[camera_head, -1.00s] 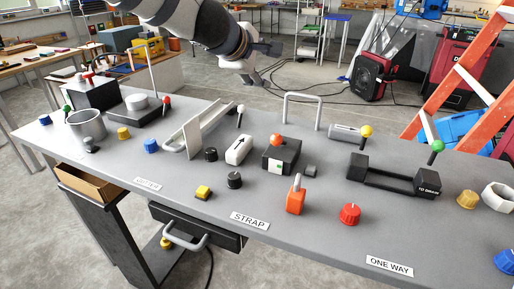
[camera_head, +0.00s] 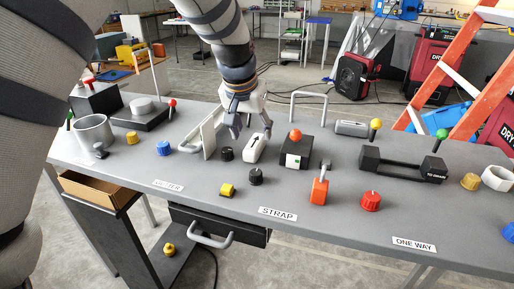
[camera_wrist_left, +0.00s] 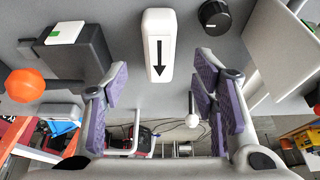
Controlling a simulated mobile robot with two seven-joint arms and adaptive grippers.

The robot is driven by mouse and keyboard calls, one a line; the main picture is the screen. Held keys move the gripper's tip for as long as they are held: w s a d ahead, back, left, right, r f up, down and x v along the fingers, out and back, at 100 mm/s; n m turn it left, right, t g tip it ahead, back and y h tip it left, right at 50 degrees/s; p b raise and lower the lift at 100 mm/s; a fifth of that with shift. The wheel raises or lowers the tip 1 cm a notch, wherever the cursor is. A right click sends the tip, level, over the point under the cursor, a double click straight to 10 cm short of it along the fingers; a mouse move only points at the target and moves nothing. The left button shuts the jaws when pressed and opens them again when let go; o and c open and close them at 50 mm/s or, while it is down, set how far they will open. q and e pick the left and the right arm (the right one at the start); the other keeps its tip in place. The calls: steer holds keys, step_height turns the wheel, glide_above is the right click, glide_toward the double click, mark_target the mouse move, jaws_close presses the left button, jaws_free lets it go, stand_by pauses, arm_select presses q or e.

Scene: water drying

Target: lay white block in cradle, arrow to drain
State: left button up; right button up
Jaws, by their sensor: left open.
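The white block (camera_head: 254,150) with a black arrow lies flat on the grey bench; it also shows in the left wrist view (camera_wrist_left: 160,22). Its arrow points toward the bench's far side in the head view. The black cradle (camera_head: 369,158) stands to the right, with TO DRAIN lettered on its right end; its middle looks empty. My left gripper (camera_head: 250,124) is open above and just behind the block. In the left wrist view its purple-padded fingers (camera_wrist_left: 160,85) stand apart, with the block's arrow-tip end between them and nothing gripped. My right gripper is not in view.
A black box with an orange knob (camera_head: 295,150) stands right of the block. A black knob (camera_head: 227,154) and an upright pale plate (camera_head: 208,138) are on its left. A grey cylinder (camera_head: 351,128) lies behind the cradle. An orange switch (camera_head: 319,190) stands in front.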

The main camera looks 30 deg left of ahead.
mark_target(255, 142)
arm_select(q)
steer(key=x, duration=0.4)
steer(key=shift+w+a+f, duration=0.1)
steer(key=shift+w+f, duration=0.15)
steer(key=shift+f, duration=0.05)
steer(key=shift+r, duration=0.15)
jaws_close()
stand_by(0.3)
